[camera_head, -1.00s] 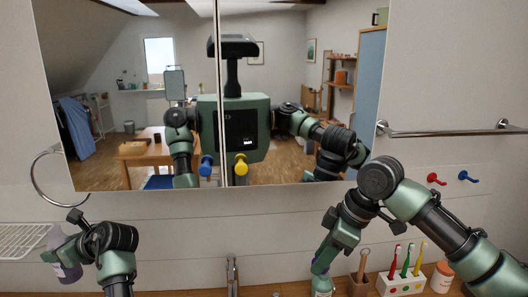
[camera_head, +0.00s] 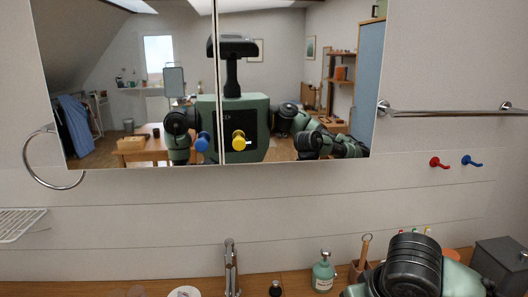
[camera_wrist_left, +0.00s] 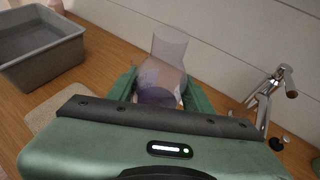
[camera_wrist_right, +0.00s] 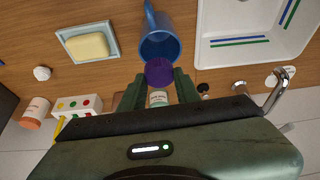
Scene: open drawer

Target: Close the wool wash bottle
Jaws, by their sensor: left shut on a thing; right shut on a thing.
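The wool wash bottle (camera_wrist_left: 160,78), translucent pale purple, is between the fingers of my left gripper (camera_wrist_left: 160,92) in the left wrist view. The gripper is shut on it, and whether its mouth is open is unclear. A round dark purple cap (camera_wrist_right: 159,71) sits between the fingertips of my right gripper (camera_wrist_right: 160,84) in the right wrist view, and that gripper is shut on it. The cap and bottle are apart, each seen only in its own wrist view. The left gripper is out of the head view; my right arm shows there at lower right, its fingertips hidden.
A teal soap bottle (camera_head: 323,272) stands on the counter beside the tap (camera_head: 231,265). The right wrist view shows a blue mug (camera_wrist_right: 158,47), soap dish (camera_wrist_right: 88,47), basin (camera_wrist_right: 250,50) and toothbrush holder (camera_wrist_right: 78,106). A grey bin (camera_wrist_left: 40,45) stands left in the left wrist view.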

